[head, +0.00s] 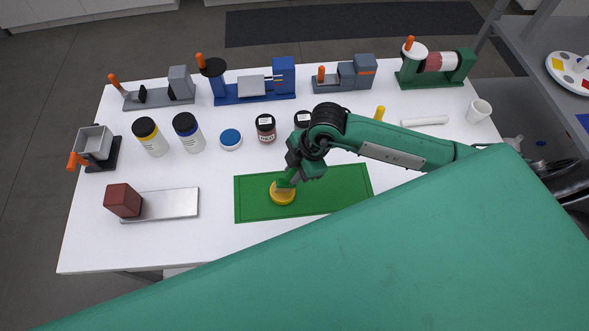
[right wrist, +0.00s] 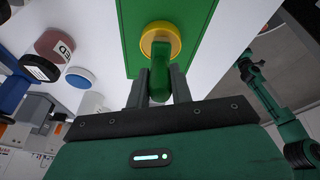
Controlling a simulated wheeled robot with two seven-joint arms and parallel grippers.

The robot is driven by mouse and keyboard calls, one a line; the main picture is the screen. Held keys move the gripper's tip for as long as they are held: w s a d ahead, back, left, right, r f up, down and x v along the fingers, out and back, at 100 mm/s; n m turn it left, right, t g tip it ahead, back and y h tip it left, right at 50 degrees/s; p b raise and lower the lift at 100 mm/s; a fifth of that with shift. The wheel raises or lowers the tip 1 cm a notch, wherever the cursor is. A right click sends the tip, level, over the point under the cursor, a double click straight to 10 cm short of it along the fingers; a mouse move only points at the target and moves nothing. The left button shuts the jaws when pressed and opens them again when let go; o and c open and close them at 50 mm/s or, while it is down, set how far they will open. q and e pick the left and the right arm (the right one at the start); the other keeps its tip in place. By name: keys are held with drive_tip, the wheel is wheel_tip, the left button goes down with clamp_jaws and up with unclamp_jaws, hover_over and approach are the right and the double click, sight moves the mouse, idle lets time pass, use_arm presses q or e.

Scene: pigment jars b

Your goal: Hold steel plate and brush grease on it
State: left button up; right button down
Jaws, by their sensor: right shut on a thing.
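The steel plate (head: 174,204) lies flat at the table's front left, with a dark red block (head: 123,200) on its left end. The yellow base also shows in the right wrist view (right wrist: 160,40). It is over the green mat (head: 335,190), right of the plate; I cannot tell whether it touches the mat.
Several jars stand behind the mat, including a red-labelled one (head: 266,128), a yellow-banded one (head: 150,136) and a blue-lidded tub (head: 230,138). Small machines line the back edge. A white cup (head: 479,110) stands at the right. White table (head: 225,225) is clear between plate and mat.

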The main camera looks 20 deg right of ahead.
drive_tip(key=shift+f, duration=0.1)
wheel_tip(320, 180, up, 7)
drive_tip(key=p, duration=0.6)
idle(0.4)
idle(0.5)
